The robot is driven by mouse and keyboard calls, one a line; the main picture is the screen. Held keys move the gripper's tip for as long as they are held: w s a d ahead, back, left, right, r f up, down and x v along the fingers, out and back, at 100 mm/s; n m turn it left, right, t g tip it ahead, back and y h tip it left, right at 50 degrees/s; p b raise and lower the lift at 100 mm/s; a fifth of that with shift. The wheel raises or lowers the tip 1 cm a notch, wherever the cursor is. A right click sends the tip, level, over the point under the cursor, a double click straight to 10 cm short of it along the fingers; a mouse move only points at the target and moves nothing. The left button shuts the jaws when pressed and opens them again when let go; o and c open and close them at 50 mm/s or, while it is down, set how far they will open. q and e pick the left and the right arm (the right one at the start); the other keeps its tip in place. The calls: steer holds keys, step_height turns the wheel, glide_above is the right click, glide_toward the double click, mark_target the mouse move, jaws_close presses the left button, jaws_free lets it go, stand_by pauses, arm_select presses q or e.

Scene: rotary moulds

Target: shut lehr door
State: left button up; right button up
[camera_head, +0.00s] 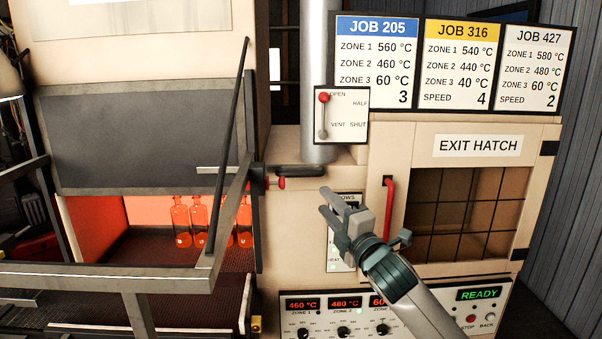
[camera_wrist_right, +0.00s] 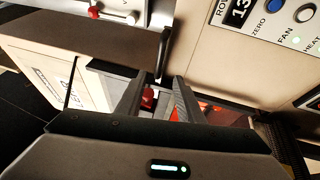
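The dark grey lehr door panel (camera_head: 140,135) hangs partly raised in the head view, with a glowing orange opening below it. A red knob (camera_head: 281,183) on a short dark fitting sits at the right edge of the opening. My right gripper (camera_head: 328,205) is open and empty, to the right of the knob and a little lower in the picture. In the right wrist view, its fingers (camera_wrist_right: 155,97) are apart with a red piece (camera_wrist_right: 148,99) seen between them; whether they touch it cannot be told. My left gripper is not in view.
Several orange-lit bottles (camera_head: 198,222) stand inside the opening. A grey metal rail (camera_head: 100,277) crosses in front. The exit hatch (camera_head: 466,212) with its red handle (camera_head: 389,208) is at the right. A lever plate (camera_head: 341,115) has its red knob at OPEN. A control panel (camera_head: 390,312) lies below.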

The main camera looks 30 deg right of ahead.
mark_target(302, 174)
steer(key=p+x, duration=0.6)
steer(key=x, duration=0.7)
steer(key=shift+w+r, duration=0.2)
steer(key=shift+w, duration=0.2)
steer(key=shift+p+x, duration=0.4)
steer(key=shift+x, duration=0.45)
steer(key=shift+a+f, duration=0.1)
steer(key=shift+f, duration=0.05)
jaws_close()
